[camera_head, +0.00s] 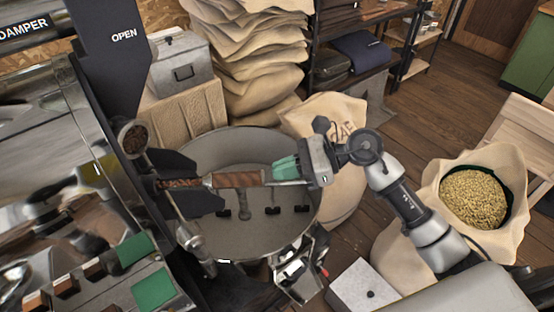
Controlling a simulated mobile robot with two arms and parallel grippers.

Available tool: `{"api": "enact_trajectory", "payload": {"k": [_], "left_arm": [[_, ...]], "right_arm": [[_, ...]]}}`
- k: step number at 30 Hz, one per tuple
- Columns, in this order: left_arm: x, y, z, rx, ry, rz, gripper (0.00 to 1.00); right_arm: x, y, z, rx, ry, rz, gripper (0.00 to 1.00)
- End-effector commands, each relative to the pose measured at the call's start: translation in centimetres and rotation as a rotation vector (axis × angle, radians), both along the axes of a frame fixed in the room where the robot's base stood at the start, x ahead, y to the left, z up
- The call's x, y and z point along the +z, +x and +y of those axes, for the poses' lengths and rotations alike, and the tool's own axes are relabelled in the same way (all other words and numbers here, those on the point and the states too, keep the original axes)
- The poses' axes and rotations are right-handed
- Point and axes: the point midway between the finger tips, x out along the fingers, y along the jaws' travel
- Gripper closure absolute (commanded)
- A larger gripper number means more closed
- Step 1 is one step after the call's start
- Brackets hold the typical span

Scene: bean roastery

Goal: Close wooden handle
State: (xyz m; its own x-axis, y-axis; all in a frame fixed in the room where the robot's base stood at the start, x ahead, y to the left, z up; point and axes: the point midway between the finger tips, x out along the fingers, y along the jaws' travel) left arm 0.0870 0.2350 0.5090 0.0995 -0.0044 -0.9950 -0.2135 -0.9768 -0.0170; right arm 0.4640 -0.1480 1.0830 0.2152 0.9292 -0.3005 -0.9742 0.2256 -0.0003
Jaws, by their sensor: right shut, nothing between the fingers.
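A brown, wooden-looking handle (238,180) lies roughly level across the round metal cooling bin (310,205), on the side toward the roaster. My right gripper (272,172), with green fingers, comes in from the right above the bin. It is shut and empty, with its fingertips at the right end of the handle. I cannot tell whether they touch it. Where the handle joins the dark roaster parts at left is hard to make out. My left gripper is not in view.
The shiny roaster body (35,160) fills the left. Stacked sacks (250,60) and a grey metal box (180,65) stand behind the bin. An open sack of green beans (475,198) stands at right. Wooden floor (455,105) is clear between shelf and sack.

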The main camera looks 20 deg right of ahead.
Motion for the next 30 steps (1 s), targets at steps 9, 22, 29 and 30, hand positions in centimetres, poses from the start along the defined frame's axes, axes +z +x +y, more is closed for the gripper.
{"api": "enact_trajectory", "payload": {"k": [9, 22, 29, 30], "left_arm": [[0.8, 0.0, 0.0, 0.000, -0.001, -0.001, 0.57], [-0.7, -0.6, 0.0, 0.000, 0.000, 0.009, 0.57], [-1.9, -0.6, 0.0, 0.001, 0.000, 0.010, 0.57], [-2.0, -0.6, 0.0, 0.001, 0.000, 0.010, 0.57]], "right_arm": [[0.0, 0.3, 1.4, 0.000, 0.000, 0.000, 1.00], [-0.3, 1.1, 4.5, 0.003, 0.001, -0.005, 1.00], [-0.2, 2.4, 10.2, 0.003, 0.001, -0.003, 1.00], [-0.2, 2.5, 10.9, 0.002, 0.002, -0.001, 1.00]]}}
